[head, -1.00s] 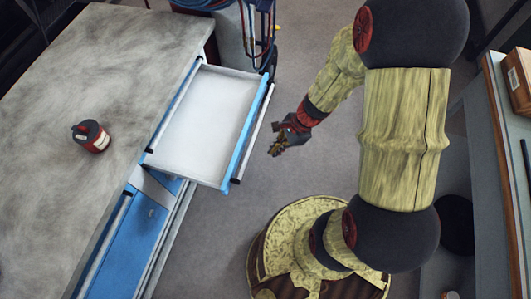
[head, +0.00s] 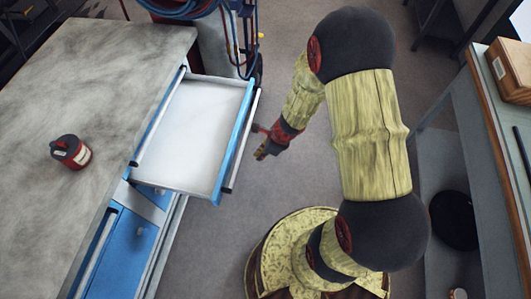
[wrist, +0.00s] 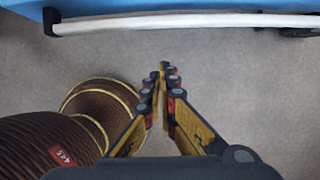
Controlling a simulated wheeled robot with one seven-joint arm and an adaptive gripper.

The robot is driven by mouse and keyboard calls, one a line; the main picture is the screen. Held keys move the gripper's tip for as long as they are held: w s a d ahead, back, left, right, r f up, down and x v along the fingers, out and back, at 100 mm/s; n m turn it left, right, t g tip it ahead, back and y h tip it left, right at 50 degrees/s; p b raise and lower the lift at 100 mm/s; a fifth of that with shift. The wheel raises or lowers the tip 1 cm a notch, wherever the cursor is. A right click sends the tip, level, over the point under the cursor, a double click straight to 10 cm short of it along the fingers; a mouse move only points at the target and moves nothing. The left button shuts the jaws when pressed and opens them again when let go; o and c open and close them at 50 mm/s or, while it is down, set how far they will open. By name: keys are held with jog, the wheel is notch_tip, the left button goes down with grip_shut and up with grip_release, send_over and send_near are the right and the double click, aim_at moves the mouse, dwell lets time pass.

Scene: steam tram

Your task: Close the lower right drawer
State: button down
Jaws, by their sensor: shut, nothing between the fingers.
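One drawer (head: 190,132) of the workbench stands pulled out, with an empty white inside, a blue front and a pale bar handle. I cannot tell for certain that it is the lower right one. My gripper (head: 262,155) is just right of the drawer front in the head view, apart from the handle as far as I can see. In the wrist view, the handle (wrist: 190,20) and the blue front cross the top edge, beyond the fingertips. My gripper (wrist: 163,72) is shut and empty there, with bare floor below it.
The grey benchtop (head: 100,90) carries a red and black can (head: 71,152). Blue closed fronts (head: 128,250) lie below the bench edge. A cart with hoses (head: 225,35) stands behind the drawer. A side table (head: 490,170) with a wooden box (head: 508,70) is at right.

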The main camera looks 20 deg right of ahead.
jog(key=shift+w+a+f, duration=0.1)
jog(key=shift+w+a, duration=0.55)
jog(key=shift+a, duration=0.2)
jog(key=shift+w+a+f, duration=0.1)
jog(key=shift+w+a, duration=0.5)
jog(key=shift+a, duration=0.25)
jog(key=shift+r, duration=0.1)
